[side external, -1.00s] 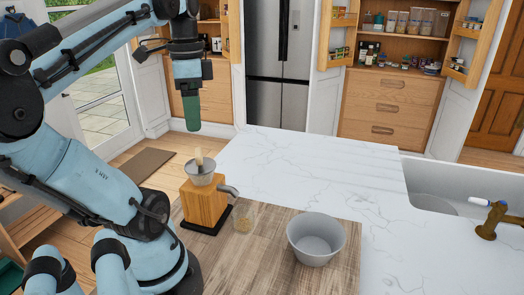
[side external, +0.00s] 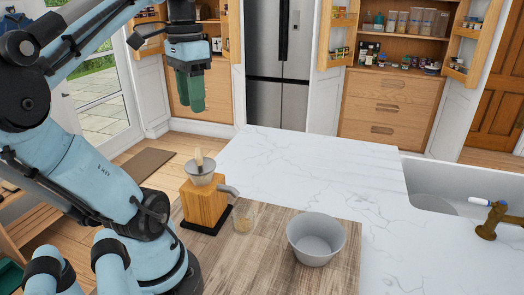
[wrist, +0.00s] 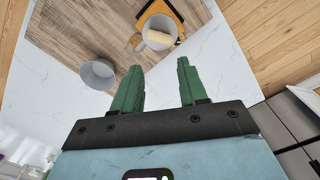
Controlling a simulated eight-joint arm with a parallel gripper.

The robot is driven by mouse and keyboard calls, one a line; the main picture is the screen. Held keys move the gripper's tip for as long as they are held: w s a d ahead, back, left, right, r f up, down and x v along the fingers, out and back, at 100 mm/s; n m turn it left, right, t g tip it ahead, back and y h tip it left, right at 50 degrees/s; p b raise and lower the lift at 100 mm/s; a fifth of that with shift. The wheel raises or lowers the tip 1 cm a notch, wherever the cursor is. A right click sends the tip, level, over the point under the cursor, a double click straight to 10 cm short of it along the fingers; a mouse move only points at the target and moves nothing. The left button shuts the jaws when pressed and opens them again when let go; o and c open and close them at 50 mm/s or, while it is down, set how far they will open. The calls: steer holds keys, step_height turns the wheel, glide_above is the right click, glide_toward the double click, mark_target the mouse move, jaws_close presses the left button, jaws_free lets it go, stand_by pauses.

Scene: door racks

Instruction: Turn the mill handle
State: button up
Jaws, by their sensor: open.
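The mill (side external: 206,203) has a wooden body on a black base, with a grey metal hopper (side external: 201,179) on top and a grey spout at its right side. A light wooden handle (side external: 199,158) sticks up from the hopper. In the wrist view the handle (wrist: 161,38) lies across the hopper's mouth. My gripper (side external: 191,108) has green fingers pointing down, high above the mill and apart from it. In the wrist view my gripper (wrist: 157,75) is open and empty, with the mill beyond its fingertips.
A clear glass jar (side external: 244,216) stands beside the mill under the spout. A grey bowl (side external: 316,239) sits to the right on the wooden board (side external: 275,270). The white marble counter (side external: 300,165) behind is clear. A sink (side external: 440,190) with a brass tap lies at the right.

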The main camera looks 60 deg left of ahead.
mark_target(198, 151)
step_height(198, 151, down, 12)
steer(key=n, duration=1.2)
steer(key=shift+n, duration=0.3)
jaws_close()
